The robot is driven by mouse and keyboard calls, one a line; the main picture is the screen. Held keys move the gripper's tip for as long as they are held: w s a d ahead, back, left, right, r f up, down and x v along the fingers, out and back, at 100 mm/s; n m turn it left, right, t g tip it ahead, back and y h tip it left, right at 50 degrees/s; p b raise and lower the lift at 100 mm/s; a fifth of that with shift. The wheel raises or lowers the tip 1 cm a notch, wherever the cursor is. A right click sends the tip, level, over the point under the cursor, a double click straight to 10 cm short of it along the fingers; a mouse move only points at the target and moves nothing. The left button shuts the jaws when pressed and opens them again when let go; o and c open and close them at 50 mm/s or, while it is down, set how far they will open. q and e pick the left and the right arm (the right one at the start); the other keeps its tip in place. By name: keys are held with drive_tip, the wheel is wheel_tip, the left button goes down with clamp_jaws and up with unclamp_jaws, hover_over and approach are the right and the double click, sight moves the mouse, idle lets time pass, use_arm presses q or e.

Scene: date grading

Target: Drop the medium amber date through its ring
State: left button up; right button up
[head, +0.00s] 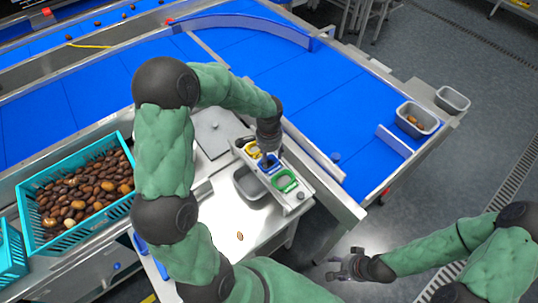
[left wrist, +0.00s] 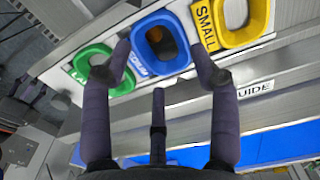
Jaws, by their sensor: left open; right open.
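The blue ring (left wrist: 181,54) sits between the green ring (left wrist: 91,56) and the yellow ring (left wrist: 207,27) marked SMALL; the blue ring's own label is partly hidden. An amber-brown shape (left wrist: 155,36), apparently a date, shows inside the blue ring's opening; its depth there is unclear. My left gripper (left wrist: 162,55) is open and empty just above the blue ring, a finger to either side. In the head view it hangs over the ring station (head: 297,199). My right gripper (head: 345,266) is open and empty, away from the station at the lower right.
A brown date (head: 240,236) lies on the steel table near a grey tub (head: 240,182). A teal crate (head: 127,150) full of dates stands at the left. The blue conveyor (head: 300,85) runs behind. A grey bin (head: 417,131) with dates and an empty one (head: 452,100) are at the right.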

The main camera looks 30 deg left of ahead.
use_arm(q)
wheel_tip(320, 180, up, 6)
drive_tip(key=p, duration=0.4)
drive_tip(key=shift+f, duration=0.15)
idle(0.6)
